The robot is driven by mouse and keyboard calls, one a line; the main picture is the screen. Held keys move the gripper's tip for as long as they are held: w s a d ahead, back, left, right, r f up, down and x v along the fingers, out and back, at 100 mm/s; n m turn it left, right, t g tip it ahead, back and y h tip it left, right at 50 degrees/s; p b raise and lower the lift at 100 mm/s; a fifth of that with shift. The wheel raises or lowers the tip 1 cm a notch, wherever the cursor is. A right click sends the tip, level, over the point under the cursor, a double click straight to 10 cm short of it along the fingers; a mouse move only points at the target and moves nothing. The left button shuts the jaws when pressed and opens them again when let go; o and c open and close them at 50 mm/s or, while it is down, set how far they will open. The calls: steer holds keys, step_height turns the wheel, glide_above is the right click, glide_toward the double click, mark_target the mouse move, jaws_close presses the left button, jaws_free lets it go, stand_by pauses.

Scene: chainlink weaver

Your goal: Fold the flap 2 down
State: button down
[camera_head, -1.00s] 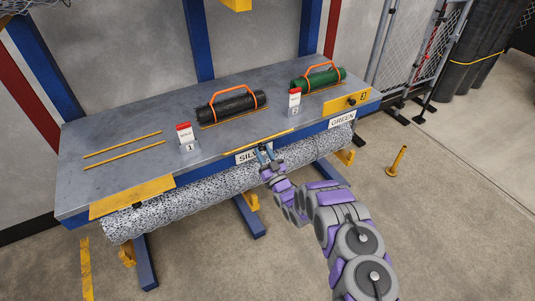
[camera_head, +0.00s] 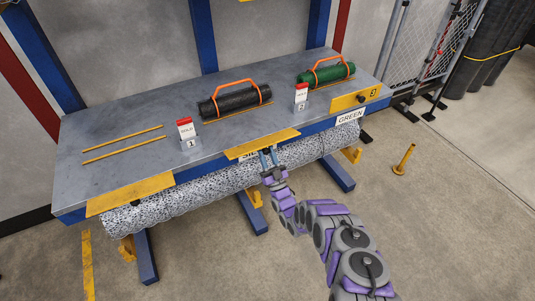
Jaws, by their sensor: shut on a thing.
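Flap 2 (camera_head: 262,142) is the middle yellow plate at the front edge of the grey bench. It slopes out over the edge and covers most of the silver label (camera_head: 248,158). My gripper (camera_head: 268,155) is at the flap's lower front edge, shut on it from below and in front. The exact part it grips is hidden by the fingers. Another yellow flap (camera_head: 130,194) lies over the front edge at the left. Flap 3 (camera_head: 354,98) is tilted up at the right and shows its number and a dark knob.
The bench (camera_head: 105,125) holds a black roll (camera_head: 237,100), a green roll (camera_head: 327,75), two yellow strips (camera_head: 123,146) and red-topped cards (camera_head: 186,130). A speckled roll (camera_head: 190,187) hangs under the front edge. A yellow post (camera_head: 404,158) stands on the open floor.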

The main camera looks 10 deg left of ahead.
steer(key=c, duration=0.8)
jaws_free()
steer(key=shift+o, duration=0.2)
